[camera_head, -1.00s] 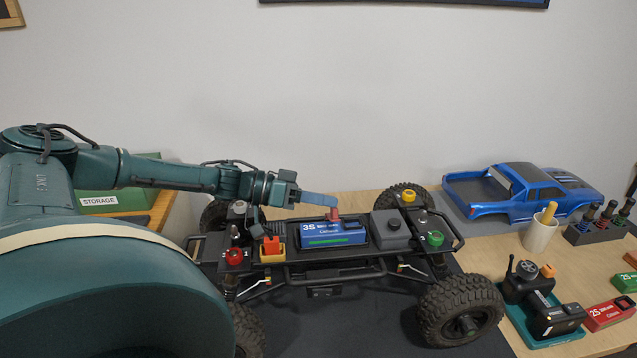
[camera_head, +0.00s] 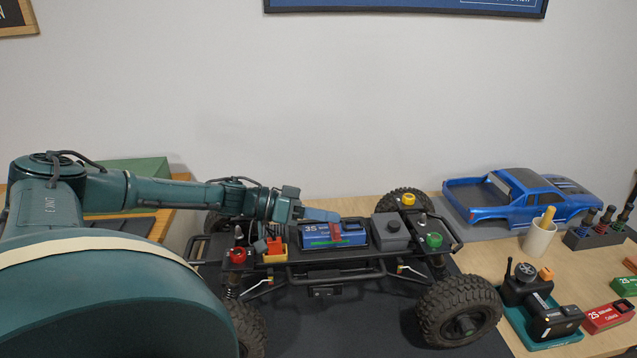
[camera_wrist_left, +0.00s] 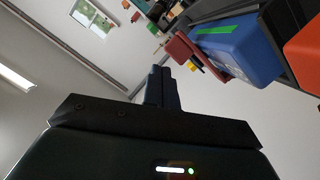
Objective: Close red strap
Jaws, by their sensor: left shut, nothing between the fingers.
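In the left wrist view the shut fingers (camera_wrist_left: 161,84) point toward the dark red strap (camera_wrist_left: 182,50) at the end of the blue battery (camera_wrist_left: 243,52). My right gripper is not in view.
A dark grey box (camera_head: 391,232) sits right of the battery on the chassis. The blue truck body (camera_head: 520,196), a white cup (camera_head: 539,238) and a controller in a teal tray (camera_head: 550,320) are to the right.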

